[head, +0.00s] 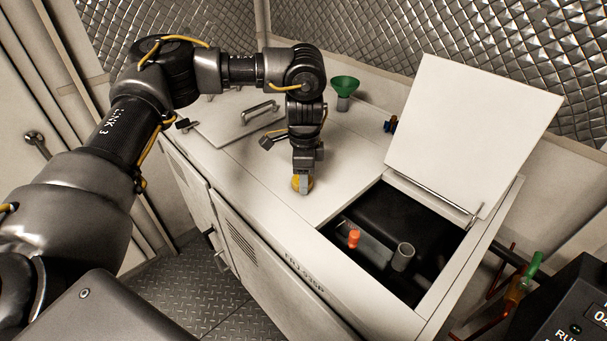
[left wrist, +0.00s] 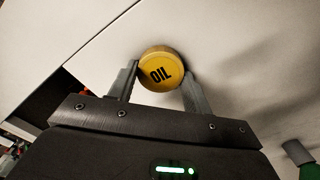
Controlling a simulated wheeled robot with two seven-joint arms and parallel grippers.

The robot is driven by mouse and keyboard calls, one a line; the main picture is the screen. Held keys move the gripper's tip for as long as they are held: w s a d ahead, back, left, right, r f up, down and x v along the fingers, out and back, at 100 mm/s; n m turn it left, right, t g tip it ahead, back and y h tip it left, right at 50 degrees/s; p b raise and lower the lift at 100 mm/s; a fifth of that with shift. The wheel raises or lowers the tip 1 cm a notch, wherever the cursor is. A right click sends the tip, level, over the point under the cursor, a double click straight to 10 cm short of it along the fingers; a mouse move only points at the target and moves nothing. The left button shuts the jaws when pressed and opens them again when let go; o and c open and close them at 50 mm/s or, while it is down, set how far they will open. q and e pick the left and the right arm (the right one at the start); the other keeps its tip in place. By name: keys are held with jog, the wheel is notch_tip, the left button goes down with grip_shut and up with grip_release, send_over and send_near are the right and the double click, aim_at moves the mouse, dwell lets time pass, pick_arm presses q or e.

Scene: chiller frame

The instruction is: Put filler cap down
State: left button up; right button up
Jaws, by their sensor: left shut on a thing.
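The filler cap (head: 297,185) is yellow and round. In the left wrist view the cap (left wrist: 162,70) shows the word OIL on its face. My left gripper (head: 302,184) points down over the white cabinet top (head: 262,190), left of the open hatch. It is shut on the cap, with one finger on each side. The cap is at or just above the cabinet top; I cannot tell whether it touches. In the opening, an orange-topped part (head: 354,238) and a grey open pipe neck (head: 403,256) stand up. My right gripper is not in view.
The raised white lid (head: 475,135) stands behind the opening. A green funnel (head: 345,86) stands at the back of the cabinet top. A closed panel with a handle (head: 260,110) lies at the left. Bare top surrounds the cap.

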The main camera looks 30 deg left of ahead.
pick_arm(q)
jog(key=shift+f, duration=0.15)
jog(key=o, duration=1)
jog(key=shift+c, duration=0.2)
notch_tip(320, 180, up, 12)
jog(key=b, duration=0.2)
